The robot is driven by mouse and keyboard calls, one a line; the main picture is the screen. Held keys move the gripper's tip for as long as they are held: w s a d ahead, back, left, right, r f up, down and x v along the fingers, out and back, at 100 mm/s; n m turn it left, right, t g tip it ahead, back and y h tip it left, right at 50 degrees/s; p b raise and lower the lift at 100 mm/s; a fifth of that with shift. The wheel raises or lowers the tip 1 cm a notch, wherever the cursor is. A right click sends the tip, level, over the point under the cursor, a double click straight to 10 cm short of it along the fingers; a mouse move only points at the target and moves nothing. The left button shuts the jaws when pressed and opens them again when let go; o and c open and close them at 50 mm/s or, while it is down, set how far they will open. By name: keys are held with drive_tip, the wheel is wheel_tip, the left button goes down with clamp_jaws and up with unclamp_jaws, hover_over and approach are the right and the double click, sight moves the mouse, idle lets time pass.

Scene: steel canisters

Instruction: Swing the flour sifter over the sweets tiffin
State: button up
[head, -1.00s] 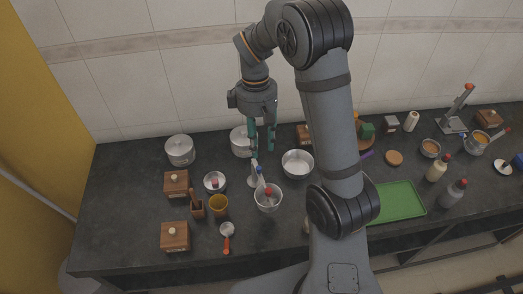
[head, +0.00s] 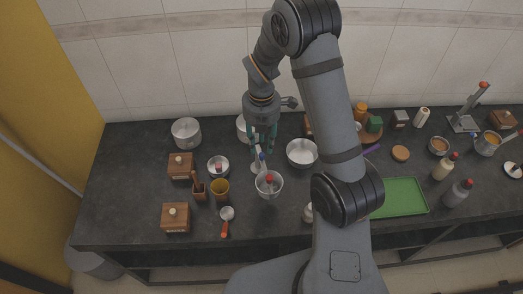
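My gripper (head: 262,150) points down at the back middle of the counter, its two teal fingers apart with nothing clearly between them. Just below the fingertips is a small pale stand with a blue-tipped handle (head: 259,161); I cannot tell if they touch. Beside it is a steel bowl with a red knob (head: 268,186), possibly the flour sifter. An open steel pot (head: 302,154) stands to its right. A lidded steel canister (head: 187,132) stands back left, and another canister (head: 242,128) is partly hidden behind my gripper. No label shows which is the sweets tiffin.
A green tray (head: 402,198) and bottles (head: 456,193) are at right.

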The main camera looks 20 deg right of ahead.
sight(262, 154)
wheel_tip(262, 154, down, 5)
drive_tip(key=shift+r+p, duration=0.1)
drive_tip(key=shift+p, duration=0.2)
drive_tip(key=c, duration=0.7)
clamp_jaws()
